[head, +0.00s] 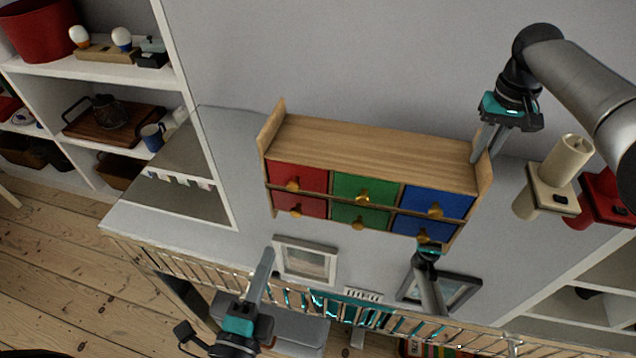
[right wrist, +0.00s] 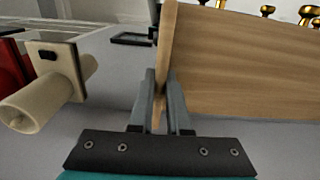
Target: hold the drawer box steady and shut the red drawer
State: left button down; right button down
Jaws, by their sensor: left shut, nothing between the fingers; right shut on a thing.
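The wooden drawer box (head: 380,142) stands with two rows of red, green and blue drawer fronts with brass knobs. The upper red drawer (head: 312,175) and the lower red drawer (head: 313,206) are at its left end. Both fronts look about level with their neighbours, with no clear gap. My right gripper (head: 480,158) is shut on the box's raised right side panel. The right wrist view shows my fingers (right wrist: 162,100) on either side of that panel (right wrist: 166,50). My left gripper (head: 268,252) is shut and empty, below and in front of the red drawers, apart from them.
A beige holder with a cylinder (head: 562,165) and a red one (head: 602,190) stand right of the box. Picture frames (head: 306,260) lie in front of it, with a slatted rail (head: 200,275) beyond. White shelves (head: 100,70) with several objects are at the left.

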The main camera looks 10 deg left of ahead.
jog(key=shift+a, duration=0.2)
jog(key=c, duration=0.8)
grip_release()
jog(key=shift+d, duration=0.1)
jog(key=shift+r, duration=0.1)
